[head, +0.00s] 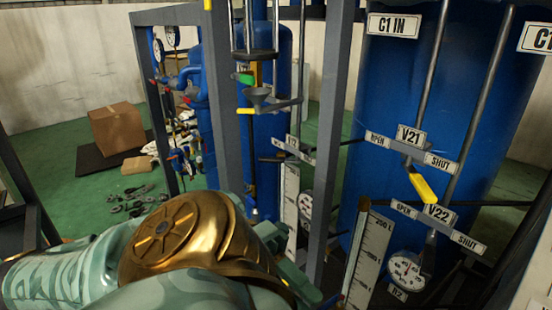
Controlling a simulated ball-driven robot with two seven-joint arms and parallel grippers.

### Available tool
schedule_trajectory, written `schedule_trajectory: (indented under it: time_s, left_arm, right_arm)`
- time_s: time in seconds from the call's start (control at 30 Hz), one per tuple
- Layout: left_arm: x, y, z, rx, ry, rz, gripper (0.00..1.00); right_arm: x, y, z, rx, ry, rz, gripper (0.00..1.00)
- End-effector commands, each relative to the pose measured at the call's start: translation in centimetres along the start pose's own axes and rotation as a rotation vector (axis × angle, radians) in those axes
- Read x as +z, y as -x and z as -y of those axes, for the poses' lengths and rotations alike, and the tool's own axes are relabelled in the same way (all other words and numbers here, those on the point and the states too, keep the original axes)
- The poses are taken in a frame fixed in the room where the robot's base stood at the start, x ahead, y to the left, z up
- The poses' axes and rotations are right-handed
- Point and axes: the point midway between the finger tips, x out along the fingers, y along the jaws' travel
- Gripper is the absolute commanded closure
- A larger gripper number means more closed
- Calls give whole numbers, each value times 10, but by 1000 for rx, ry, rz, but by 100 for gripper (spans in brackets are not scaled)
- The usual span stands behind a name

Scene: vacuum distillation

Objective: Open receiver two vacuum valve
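The V22 label plate (438,213) is on the right, in front of the large blue tank, with an OPEN plate (405,208) to its left and a SHUT plate (468,241) to its right. A gauge marked R2 (406,270) is below it. The V21 label plate (411,135) is above, with its own OPEN and SHUT plates. A yellow lever (422,186) slants down to the right between the V21 and V22 plates; which valve it belongs to is hard to tell. My teal arm with a bronze joint fills the lower left. No fingertips of either gripper show.
Grey frame posts (333,130) stand between my arm and the valves. White scales (367,255) and a second gauge (305,204) are beside them. A cardboard box (117,128) and scattered metal parts (130,200) lie on the green floor at left.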

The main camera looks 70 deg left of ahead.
Motion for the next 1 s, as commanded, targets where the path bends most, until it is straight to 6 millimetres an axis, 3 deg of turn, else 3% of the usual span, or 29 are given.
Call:
schedule_trajectory:
  time_s: [0.13,0.4,0.87,1.0]
  left_arm:
    - [-9,9,-3,0,2,3,66]
    - [-22,20,-5,0,1,2,66]
    - [-23,21,-5,0,2,0,66]
    - [-23,21,-5,0,1,0,100]
  right_arm:
    - [-11,-1,-5,7,0,-18,100]
    - [-6,-2,-7,9,1,-10,100]
    - [-1,-1,-12,16,3,-4,100]
    - [-1,-1,-12,16,3,-4,100]
